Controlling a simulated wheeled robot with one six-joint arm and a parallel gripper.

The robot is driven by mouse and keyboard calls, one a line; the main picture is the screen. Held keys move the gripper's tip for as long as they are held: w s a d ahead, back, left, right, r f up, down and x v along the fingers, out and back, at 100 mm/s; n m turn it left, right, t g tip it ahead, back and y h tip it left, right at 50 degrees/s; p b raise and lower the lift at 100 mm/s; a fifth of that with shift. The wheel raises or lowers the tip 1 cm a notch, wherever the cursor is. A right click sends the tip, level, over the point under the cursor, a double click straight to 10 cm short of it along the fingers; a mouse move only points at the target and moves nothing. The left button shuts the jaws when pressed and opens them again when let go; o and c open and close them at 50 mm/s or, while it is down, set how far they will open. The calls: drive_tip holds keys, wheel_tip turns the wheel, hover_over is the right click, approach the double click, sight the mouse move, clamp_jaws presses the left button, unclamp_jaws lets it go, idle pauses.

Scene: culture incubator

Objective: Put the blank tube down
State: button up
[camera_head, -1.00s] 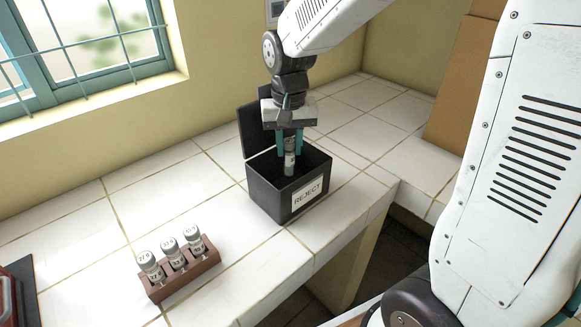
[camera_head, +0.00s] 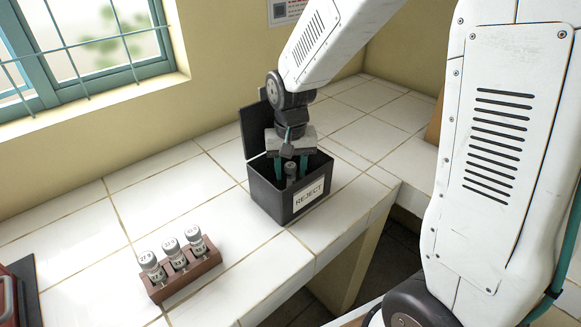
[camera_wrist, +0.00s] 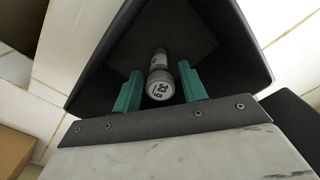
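The tube (camera_head: 290,171) is inside the black box labelled REJECT (camera_head: 283,205). In the wrist view, the tube (camera_wrist: 159,83) shows a pale cap with dark print and part of a label band. My gripper (camera_head: 291,176) reaches down into the box, with its teal fingers on either side of the tube. The wrist view shows my gripper (camera_wrist: 160,76) open, with a gap between each finger and the tube. The box walls hide the tube's lower end, so I cannot tell whether it touches the floor.
The box's lid (camera_head: 255,130) stands open at the back. A brown rack (camera_head: 184,279) with three capped tubes stands at the front left of the white tiled counter. The counter between rack and box is clear. A window (camera_head: 90,45) is at the back left.

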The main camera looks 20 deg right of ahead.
drive_tip(key=shift+r, duration=0.15)
wheel_tip(320, 180, up, 11)
drive_tip(key=s+d+r+n, duration=0.1)
drive_tip(key=s+r, duration=0.1)
drive_tip(key=s, duration=1)
drive_tip(key=s+d+r+n+t, duration=0.1)
drive_tip(key=s+d+r+n, duration=0.1)
drive_tip(key=s, duration=0.9)
drive_tip(key=shift+s+d, duration=0.3)
drive_tip(key=shift+s, duration=0.05)
